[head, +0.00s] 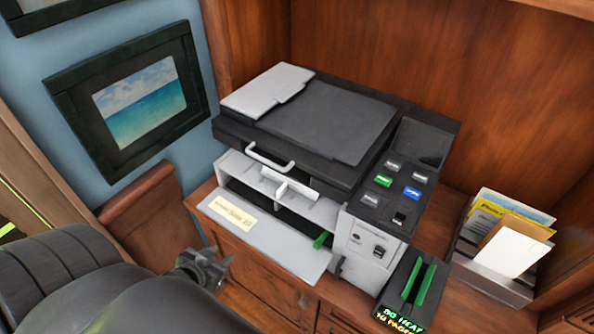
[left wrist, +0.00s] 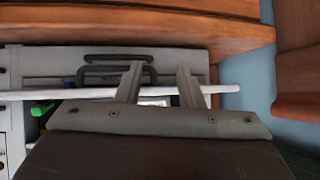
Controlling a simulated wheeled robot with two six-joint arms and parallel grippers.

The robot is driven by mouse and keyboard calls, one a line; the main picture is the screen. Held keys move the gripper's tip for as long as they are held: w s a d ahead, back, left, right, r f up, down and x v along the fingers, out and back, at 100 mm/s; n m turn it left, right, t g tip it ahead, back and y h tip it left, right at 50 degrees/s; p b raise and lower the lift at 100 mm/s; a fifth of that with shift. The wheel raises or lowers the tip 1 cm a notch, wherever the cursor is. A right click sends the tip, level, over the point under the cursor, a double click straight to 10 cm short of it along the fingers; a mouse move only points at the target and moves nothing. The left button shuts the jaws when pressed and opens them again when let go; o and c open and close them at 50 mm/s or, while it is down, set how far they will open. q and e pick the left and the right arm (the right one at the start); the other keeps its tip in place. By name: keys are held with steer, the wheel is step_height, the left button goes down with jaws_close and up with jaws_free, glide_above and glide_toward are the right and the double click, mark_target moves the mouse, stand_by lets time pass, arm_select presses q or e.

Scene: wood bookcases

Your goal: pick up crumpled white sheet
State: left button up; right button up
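No crumpled white sheet can be made out for certain. The printer (head: 310,120) stands on the wood cabinet with its front flap (head: 265,240) folded down, and its inside is dark and partly hidden. A small white piece (head: 290,188) sticks out at the front opening; I cannot tell whether it is paper or a handle. My left gripper (head: 222,272) is just left of the flap, its fingers apart and empty. In the left wrist view my left gripper (left wrist: 160,78) shows both fingers apart, with the flap's edge (left wrist: 230,89) behind them. My right gripper is not seen.
A green lever (head: 322,240) sits at the opening's right side. A black box with green parts (head: 415,290) stands at the front right, and a paper holder (head: 490,280) stands farther right. A wooden chair back or panel (head: 155,218) is at the left.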

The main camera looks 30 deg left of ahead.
arm_select(q)
steer(key=d+r+m+t+h, duration=0.15)
steer(key=d+r, duration=0.25)
steer(key=r, duration=0.6)
steer(key=d+r+n+t+h, duration=0.1)
steer(key=d+r+t, duration=0.15)
steer(key=r, duration=0.75)
steer(key=b, duration=0.8)
glide_toward(277, 194)
steer(key=w, duration=0.3)
steer(key=shift+w+d+f+m+g+b, duration=0.15)
steer(key=shift+w+f+m+g+b, duration=0.15)
steer(key=shift+w+f+b, duration=0.4)
steer(key=b+x, duration=0.3)
steer(key=b, duration=0.2)
steer(key=shift+w+f+b, duration=0.15)
steer(key=shift+w+b, duration=0.05)
steer(key=shift+b, duration=0.15)
steer(key=shift+w+f+b, duration=0.15)
steer(key=shift+w+b, duration=0.55)
steer(key=shift+b, duration=0.2)
steer(key=shift+w, duration=0.15)
jaws_close()
